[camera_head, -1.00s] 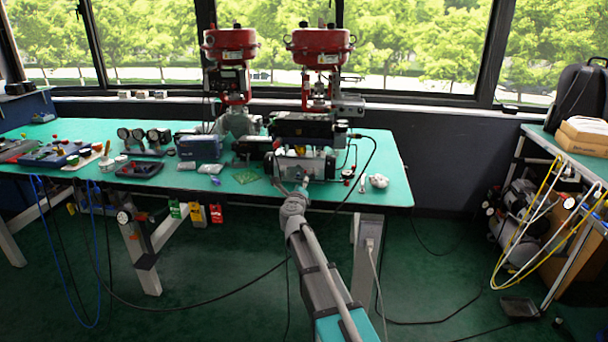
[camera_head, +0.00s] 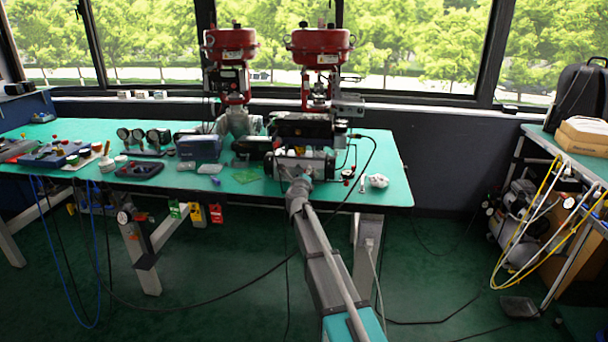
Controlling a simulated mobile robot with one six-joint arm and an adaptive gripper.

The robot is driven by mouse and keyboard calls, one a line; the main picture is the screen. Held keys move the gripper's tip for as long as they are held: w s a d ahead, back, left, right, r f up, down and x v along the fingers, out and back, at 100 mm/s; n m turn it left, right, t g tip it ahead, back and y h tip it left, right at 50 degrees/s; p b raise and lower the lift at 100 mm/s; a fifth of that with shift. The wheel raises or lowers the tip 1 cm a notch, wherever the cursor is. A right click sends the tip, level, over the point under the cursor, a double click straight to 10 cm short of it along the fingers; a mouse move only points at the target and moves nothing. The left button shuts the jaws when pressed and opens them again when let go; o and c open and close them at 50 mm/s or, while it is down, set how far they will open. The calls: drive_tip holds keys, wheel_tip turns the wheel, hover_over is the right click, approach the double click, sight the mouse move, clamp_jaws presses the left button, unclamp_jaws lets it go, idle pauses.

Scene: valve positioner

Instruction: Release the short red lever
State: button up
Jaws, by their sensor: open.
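The valve positioner (camera_head: 300,126) is a dark box below the right red actuator (camera_head: 320,50) on the green bench. A grey metal block (camera_head: 318,164) sits under it at the bench's front edge. My gripper (camera_head: 295,173) is open and close in front of the grey block, partly hidden by my own wrist. I cannot tell whether it touches anything. A small red part (camera_head: 347,174) shows just right of the block. The short red lever cannot be made out for certain at this size.
A second red actuator (camera_head: 231,50) stands to the left. A blue box (camera_head: 199,147), gauges (camera_head: 145,136) and trays lie further left on the bench (camera_head: 398,189). A white crumpled item (camera_head: 377,181) lies to the right. A black cable (camera_head: 372,150) loops beside the block.

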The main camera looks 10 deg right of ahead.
sight(306, 160)
clamp_jaws()
drive_tip(key=shift+r+n, duration=0.1)
drive_tip(key=shift+n, duration=0.2)
drive_tip(key=shift+d+r+n+p, duration=0.1)
drive_tip(key=shift+r+n+p, duration=0.15)
drive_tip(key=shift+n, duration=0.3)
drive_tip(key=shift+r+n+p, duration=0.1)
drive_tip(key=shift+n+p, duration=0.15)
drive_tip(key=shift+n, duration=0.3)
drive_tip(key=n, duration=0.1)
drive_tip(key=r+n+p, duration=0.1)
drive_tip(key=n, duration=0.1)
drive_tip(key=shift+n, duration=0.3)
drive_tip(key=n, duration=0.2)
drive_tip(key=r+n+p, duration=0.1)
drive_tip(key=n, duration=0.2)
drive_tip(key=shift+r+n, duration=0.15)
drive_tip(key=shift+n, duration=0.15)
unclamp_jaws()
